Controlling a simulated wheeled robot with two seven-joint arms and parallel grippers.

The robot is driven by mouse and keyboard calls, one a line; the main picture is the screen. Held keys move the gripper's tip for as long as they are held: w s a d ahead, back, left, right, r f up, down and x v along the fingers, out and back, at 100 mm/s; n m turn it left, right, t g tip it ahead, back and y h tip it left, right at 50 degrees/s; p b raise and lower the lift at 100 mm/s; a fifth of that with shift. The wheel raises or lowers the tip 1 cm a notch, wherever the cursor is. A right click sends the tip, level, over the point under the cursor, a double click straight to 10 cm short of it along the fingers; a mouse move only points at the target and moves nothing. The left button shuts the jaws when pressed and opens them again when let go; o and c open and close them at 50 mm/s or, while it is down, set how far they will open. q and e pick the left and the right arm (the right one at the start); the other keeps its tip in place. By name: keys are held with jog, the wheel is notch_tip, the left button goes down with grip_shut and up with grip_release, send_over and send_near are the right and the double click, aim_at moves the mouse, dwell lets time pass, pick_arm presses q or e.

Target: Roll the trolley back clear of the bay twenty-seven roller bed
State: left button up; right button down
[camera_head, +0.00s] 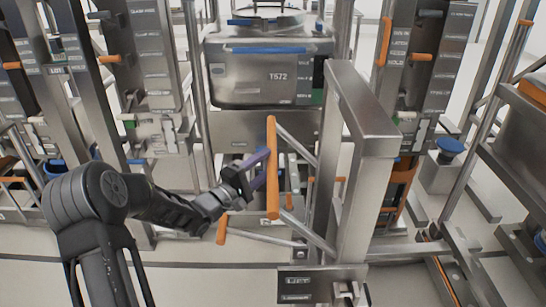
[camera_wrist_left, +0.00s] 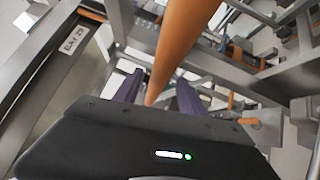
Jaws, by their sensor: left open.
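An upright orange bar handle (camera_head: 272,195) stands on the grey steel trolley frame (camera_head: 365,120). My left gripper (camera_head: 262,169) is at this handle, around the middle of its length. In the left wrist view the orange handle (camera_wrist_left: 182,35) passes between the two purple fingers of my left gripper (camera_wrist_left: 158,90), which are apart on either side of it. I cannot tell whether a finger touches it. A steel bin marked T572 (camera_head: 245,85) stands behind the trolley frame. The roller bed cannot be made out clearly. My right gripper is not in view.
Tall labelled steel columns (camera_head: 155,55) stand at the left, and another (camera_head: 430,60) at the right. A blue round-topped post (camera_head: 450,146) and a steel rack (camera_head: 515,150) are at the right. Pale floor (camera_head: 200,285) shows at the front.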

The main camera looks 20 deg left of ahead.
aim_at(273, 158)
pick_arm(q)
jog(key=shift+x, duration=1.8)
jog(key=shift+s, duration=0.1)
jog(key=shift+c, duration=0.2)
grip_shut()
